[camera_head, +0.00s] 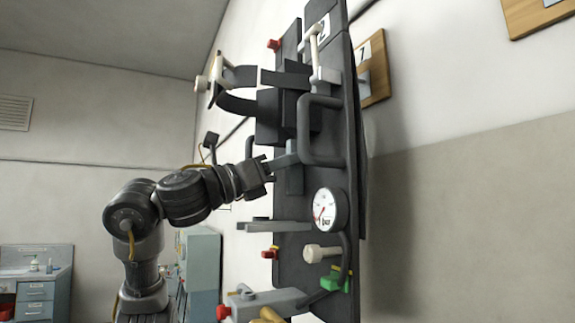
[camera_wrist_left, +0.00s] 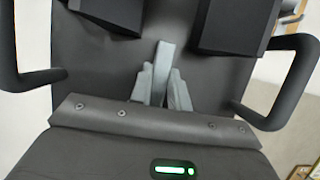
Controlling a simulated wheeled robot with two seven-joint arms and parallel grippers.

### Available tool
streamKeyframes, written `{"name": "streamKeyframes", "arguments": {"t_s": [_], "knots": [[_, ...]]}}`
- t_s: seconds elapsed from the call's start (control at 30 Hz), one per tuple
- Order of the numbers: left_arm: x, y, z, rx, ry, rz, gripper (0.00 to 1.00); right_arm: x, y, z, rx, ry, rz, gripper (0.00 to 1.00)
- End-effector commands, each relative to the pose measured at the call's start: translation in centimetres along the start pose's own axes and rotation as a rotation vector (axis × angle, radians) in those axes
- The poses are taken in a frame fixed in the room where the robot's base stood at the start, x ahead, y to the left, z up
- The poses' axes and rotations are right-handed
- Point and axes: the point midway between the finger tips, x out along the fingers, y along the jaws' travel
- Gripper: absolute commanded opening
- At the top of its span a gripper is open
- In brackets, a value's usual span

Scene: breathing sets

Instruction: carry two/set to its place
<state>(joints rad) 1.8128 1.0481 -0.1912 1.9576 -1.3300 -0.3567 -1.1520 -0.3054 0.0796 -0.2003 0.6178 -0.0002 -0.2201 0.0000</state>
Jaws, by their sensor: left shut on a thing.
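The breathing set two (camera_head: 340,70) is a tall dark backplate marked "2". It carries a round white gauge (camera_head: 324,210), curved black straps and two loop handles, one of them at the right (camera_head: 320,130). In the head view it stands tilted, close to the wall. My left gripper (camera_head: 284,162) reaches its middle from the left and is shut on the set. A green-lit display (camera_wrist_left: 174,170) shows below. My right gripper is not in view.
A wooden board marked "1" (camera_head: 373,70) is on the wall behind the set, and another wooden board (camera_head: 535,15) is at the upper right. A blue drawer cabinet (camera_head: 36,292) with a sink stands far left. A tall pale-blue cabinet (camera_head: 203,260) stands behind my arm.

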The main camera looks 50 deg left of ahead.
Motion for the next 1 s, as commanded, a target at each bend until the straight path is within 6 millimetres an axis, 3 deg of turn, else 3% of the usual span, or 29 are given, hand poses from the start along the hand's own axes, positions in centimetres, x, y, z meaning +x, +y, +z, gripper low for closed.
{"name": "streamKeyframes", "arguments": {"t_s": [0.13,0.33,0.53,1.0], "knots": [[-0.4,0.2,0.6,0.0,-0.011,0.006,0.0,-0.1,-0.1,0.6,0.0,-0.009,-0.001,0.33],[-0.4,0.1,0.8,0.001,-0.013,0.009,0.0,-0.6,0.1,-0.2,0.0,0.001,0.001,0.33],[0.8,0.0,0.1,-0.003,-0.012,0.003,0.0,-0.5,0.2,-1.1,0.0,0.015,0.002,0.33],[3.7,0.0,-1.3,-0.003,-0.012,0.003,0.0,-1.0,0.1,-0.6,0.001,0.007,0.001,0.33]]}}
